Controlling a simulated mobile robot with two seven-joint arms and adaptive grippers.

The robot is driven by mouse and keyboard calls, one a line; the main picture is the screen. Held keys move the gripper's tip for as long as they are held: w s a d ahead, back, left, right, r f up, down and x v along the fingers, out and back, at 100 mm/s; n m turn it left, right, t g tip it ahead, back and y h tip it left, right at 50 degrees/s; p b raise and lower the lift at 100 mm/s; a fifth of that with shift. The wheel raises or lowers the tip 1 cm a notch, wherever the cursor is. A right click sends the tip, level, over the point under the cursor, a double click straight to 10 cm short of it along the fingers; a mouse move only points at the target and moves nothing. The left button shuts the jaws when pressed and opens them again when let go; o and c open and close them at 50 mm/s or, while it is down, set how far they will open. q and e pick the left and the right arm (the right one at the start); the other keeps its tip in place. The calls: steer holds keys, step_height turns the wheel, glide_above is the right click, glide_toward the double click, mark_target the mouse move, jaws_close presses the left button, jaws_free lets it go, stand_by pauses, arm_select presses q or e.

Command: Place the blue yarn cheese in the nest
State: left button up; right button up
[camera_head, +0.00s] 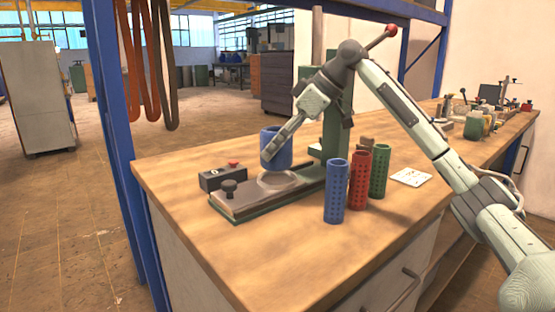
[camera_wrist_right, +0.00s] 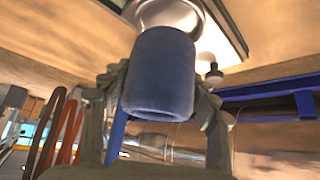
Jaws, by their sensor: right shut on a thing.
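The blue yarn cheese (camera_head: 270,138) is a fuzzy blue cylinder, held roughly upright in the head view. My right gripper (camera_head: 274,151) is shut on its side. The nest (camera_head: 288,181) is a pale round seat on the flat base of the green machine, directly below the cheese. I cannot tell whether the cheese's lower end touches it. In the right wrist view the cheese (camera_wrist_right: 160,70) sits between the two fingers (camera_wrist_right: 162,105), with the shiny round nest (camera_wrist_right: 188,14) beyond its far end. My left gripper is not in view.
Perforated blue (camera_head: 335,192), red (camera_head: 358,182) and green (camera_head: 379,172) tubes stand right of the machine base. A black box with a red button (camera_head: 222,179) sits left of it. The green column (camera_head: 337,125) rises behind. The wooden bench front (camera_head: 265,250) is clear.

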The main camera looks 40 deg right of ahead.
mark_target(278, 181)
step_height(278, 181, down, 3)
steer(key=shift+r, duration=0.1)
steer(key=shift+f, duration=0.35)
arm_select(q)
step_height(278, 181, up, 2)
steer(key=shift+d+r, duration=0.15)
arm_select(e)
steer(key=shift+f+b, duration=0.1)
steer(key=shift+b, duration=0.2)
steer(key=o, duration=1.3)
